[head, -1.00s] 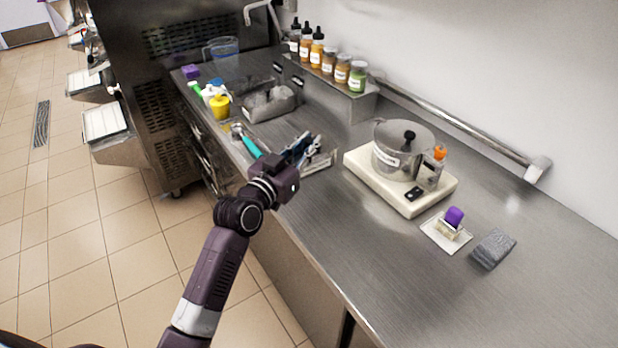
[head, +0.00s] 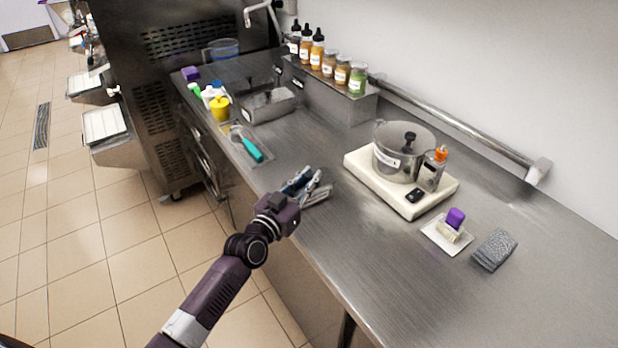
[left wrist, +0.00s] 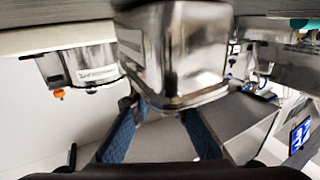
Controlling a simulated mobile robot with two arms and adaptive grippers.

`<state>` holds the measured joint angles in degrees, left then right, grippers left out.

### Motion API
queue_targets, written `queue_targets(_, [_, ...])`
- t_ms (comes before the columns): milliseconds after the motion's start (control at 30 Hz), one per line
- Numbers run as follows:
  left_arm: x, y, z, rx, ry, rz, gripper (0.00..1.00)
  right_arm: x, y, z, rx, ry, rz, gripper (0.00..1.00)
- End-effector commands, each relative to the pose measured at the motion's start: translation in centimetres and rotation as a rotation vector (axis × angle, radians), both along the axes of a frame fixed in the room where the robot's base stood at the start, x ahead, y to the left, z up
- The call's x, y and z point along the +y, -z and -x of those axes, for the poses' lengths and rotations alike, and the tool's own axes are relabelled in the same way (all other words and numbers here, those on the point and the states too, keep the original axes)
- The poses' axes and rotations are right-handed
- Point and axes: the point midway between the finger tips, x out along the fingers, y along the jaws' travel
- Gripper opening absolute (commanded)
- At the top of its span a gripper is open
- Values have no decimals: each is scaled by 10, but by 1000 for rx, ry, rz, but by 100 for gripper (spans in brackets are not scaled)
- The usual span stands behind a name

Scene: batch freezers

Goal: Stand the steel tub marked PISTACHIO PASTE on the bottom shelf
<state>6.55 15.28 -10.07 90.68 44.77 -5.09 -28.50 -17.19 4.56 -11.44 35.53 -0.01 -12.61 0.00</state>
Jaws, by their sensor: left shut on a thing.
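My left gripper (head: 305,183) is shut on a steel tub over the front part of the counter. In the head view only a bit of the tub's steel edge (head: 319,197) shows past the fingers. In the left wrist view the shiny rectangular tub (left wrist: 172,50) fills the middle top, with the blue finger pads (left wrist: 160,112) at its rim. No readable marking shows on it, so I cannot tell whether it says PISTACHIO PASTE. I cannot make out the bottom shelf in these views. My right gripper is out of view.
A lidded steel pot (head: 390,160) stands on a cream scale (head: 370,182) beside an orange-topped bottle (head: 433,168). A purple-topped item (head: 455,218) and a grey cloth (head: 494,250) lie right. A teal-handled tool (head: 252,150) lies left. Bottles (head: 317,48) line a raised ledge.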

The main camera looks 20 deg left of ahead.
Motion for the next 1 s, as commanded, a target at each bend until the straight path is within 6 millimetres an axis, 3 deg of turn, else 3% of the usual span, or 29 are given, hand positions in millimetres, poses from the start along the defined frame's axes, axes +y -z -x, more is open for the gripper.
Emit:
queue_targets(133, [0,3,-1,-5,-1,1,0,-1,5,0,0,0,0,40])
queue_targets(167, [0,3,0,-1,0,0,18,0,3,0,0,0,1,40])
queue_targets(300, [0,3,0,0,0,0,32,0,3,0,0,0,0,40])
queue_targets(700, [0,5,0,0,0,1,32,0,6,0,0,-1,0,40])
queue_targets(1000, [8,6,52,1,0,-1,32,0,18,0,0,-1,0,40])
